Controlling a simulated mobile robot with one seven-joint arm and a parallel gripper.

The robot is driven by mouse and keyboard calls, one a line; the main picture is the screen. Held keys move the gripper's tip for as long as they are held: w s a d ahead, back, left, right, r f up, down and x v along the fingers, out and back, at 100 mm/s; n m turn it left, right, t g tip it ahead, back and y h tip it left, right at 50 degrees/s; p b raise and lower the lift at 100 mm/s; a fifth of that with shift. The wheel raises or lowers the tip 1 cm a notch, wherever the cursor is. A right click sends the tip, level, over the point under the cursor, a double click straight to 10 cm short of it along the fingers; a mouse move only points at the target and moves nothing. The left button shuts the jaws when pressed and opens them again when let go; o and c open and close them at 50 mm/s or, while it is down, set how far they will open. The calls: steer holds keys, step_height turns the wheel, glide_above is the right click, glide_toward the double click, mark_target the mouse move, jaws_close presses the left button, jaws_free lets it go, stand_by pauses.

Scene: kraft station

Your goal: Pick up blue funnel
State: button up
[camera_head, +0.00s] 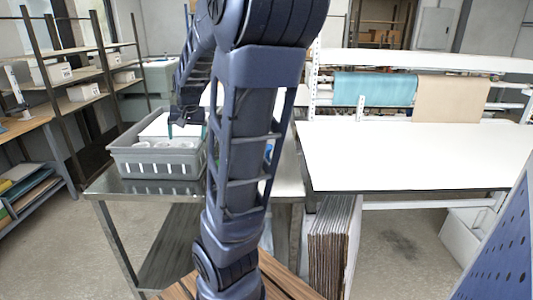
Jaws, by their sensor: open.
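I cannot make out the blue funnel for certain. A small blue patch (268,151) shows beside my arm, over the metal table, mostly hidden by the arm; I cannot tell whether it is the funnel. My gripper (187,130) is small in the view and points down over the grey crate (157,160). It is open, with its teal fingers apart. I see nothing held between them.
The crate holds white items (160,143) and stands on a metal table (130,186). A long white worktable (400,155) is at the right, its top clear. Cardboard sheets (333,245) stand on edge below. Shelves (85,75) line the left.

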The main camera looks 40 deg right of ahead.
steer(key=w+d+f+m+h, duration=0.1)
steer(key=w+d+f+m, duration=0.15)
steer(key=d, duration=0.25)
steer(key=w+d+f+m, duration=0.1)
steer(key=w+d+f, duration=0.15)
steer(key=d, duration=0.35)
steer(key=d+f+m+g+h, duration=0.1)
steer(key=d+f, duration=0.4)
steer(key=d, duration=0.6)
steer(key=w+d+f+m+g+h, duration=0.1)
steer(key=d+f, duration=0.4)
steer(key=d, duration=0.6)
steer(key=d+f+m+g+h, duration=0.1)
steer(key=d+f+m+h, duration=0.2)
steer(key=d, duration=0.8)
steer(key=shift+w+d+f+m, duration=0.2)
steer(key=shift+f+m, duration=0.2)
steer(key=shift+f, duration=0.15)
steer(key=shift+w+d+f+m, duration=0.15)
steer(key=shift+f+m, duration=0.2)
steer(key=shift+f, duration=0.2)
steer(key=shift+a+f+x, duration=0.1)
steer(key=shift+a+x, duration=0.05)
steer(key=shift+x, duration=1.35)
steer(key=shift+a+f+x, duration=0.1)
steer(key=shift+a+x, duration=0.05)
steer(key=shift+x, duration=1.4)
steer(key=shift+s, duration=0.1)
steer(key=c, duration=1.1)
steer(key=shift+r, duration=0.15)
